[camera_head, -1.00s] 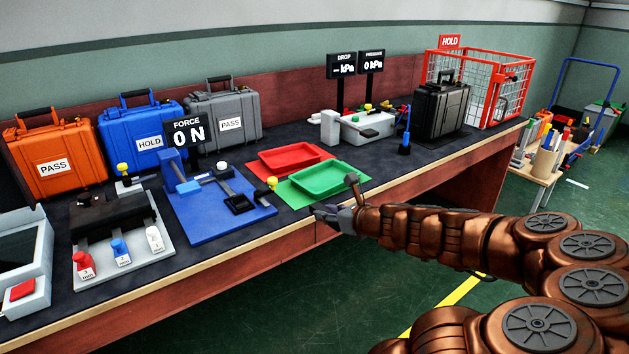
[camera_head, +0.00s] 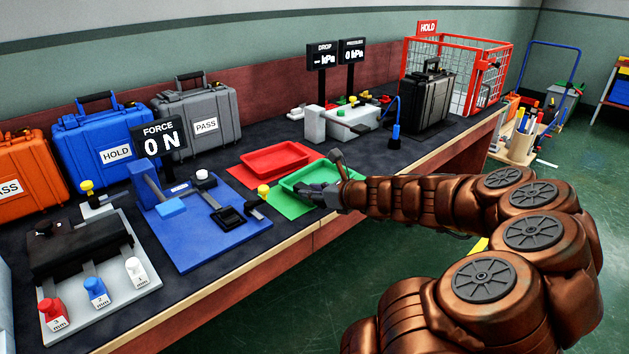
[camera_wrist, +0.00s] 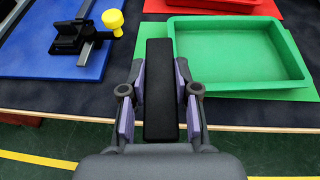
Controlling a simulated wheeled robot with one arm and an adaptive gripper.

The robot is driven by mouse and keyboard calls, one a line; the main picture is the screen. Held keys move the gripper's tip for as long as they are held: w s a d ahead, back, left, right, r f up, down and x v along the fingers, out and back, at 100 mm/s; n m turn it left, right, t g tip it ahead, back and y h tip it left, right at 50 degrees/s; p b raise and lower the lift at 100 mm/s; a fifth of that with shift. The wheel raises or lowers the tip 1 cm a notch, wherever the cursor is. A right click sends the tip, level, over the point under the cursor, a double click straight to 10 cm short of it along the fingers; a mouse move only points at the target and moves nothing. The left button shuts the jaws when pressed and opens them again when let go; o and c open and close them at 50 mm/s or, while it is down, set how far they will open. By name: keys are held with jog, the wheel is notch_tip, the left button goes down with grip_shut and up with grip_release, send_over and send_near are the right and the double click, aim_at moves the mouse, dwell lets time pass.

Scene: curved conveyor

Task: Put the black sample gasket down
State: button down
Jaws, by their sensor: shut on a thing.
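My gripper (camera_wrist: 160,100) is shut on the black sample gasket (camera_wrist: 160,75), a flat black bar between the purple-padded fingers in the wrist view. The gasket extends forward from the fingers, beside the left edge of the green tray (camera_wrist: 240,82). In the head view my gripper (camera_head: 318,192) is at the front of the green tray (camera_head: 300,178), near the bench's front edge. The gasket is hard to make out there. I cannot tell how high it is above the bench.
A red tray (camera_head: 277,163) lies behind the green tray on a red mat. A blue force fixture (camera_head: 205,235) with a yellow knob (camera_head: 263,191) stands to the left. A test unit (camera_head: 350,124) and a black case (camera_head: 424,100) stand at the right. Dark bench shows between fixture and trays.

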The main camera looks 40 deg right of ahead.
jog(key=w+d, duration=0.2)
jog(key=w, duration=0.1)
jog(key=w+d, duration=0.3)
jog(key=w+d+f, duration=0.1)
jog(key=w+d, duration=0.1)
jog(key=w, duration=0.1)
jog(key=shift+d+f+b, duration=0.1)
jog(key=shift+d+b, duration=0.2)
jog(key=shift+d, duration=0.1)
jog(key=shift+f+b, duration=0.5)
jog(key=shift+f, duration=1.25)
jog(key=shift+f, duration=0.1)
jog(key=c, duration=0.9)
grip_release()
jog(key=shift+o, duration=0.2)
jog(key=shift+s+d+r, duration=0.15)
jog(key=shift+s+r, duration=0.2)
jog(key=shift+s, duration=0.1)
jog(key=p+v, duration=0.1)
jog(key=v, duration=1)
jog(key=shift+f, duration=0.1)
